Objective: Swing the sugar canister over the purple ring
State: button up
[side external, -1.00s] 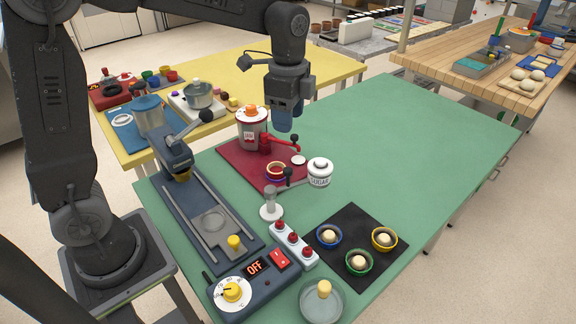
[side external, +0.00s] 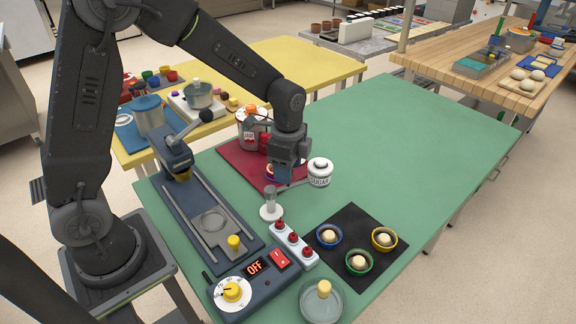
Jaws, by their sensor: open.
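The sugar canister (side external: 319,174) is white with a dark-knobbed lid and stands at the right edge of the red mat. A grey swing arm (side external: 294,186) runs from its left side. The purple ring is on the red mat, just left of the canister; only a sliver of a ringed cup (side external: 268,173) shows, the rest hidden behind my gripper. My gripper (side external: 284,180) points down over that spot, left of the canister, near the swing arm's knob. It is open, and its fingertips are partly unclear. I cannot tell whether it touches the knob.
A jar with an orange top (side external: 250,125) stands behind on the red mat (side external: 232,160). A clear-topped post (side external: 270,205) stands in front of the gripper. A black mat (side external: 352,222) with several bowls lies at front right. The green table (side external: 420,140) is clear to the right.

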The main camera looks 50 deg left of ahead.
grip_shut()
dwell(0.5)
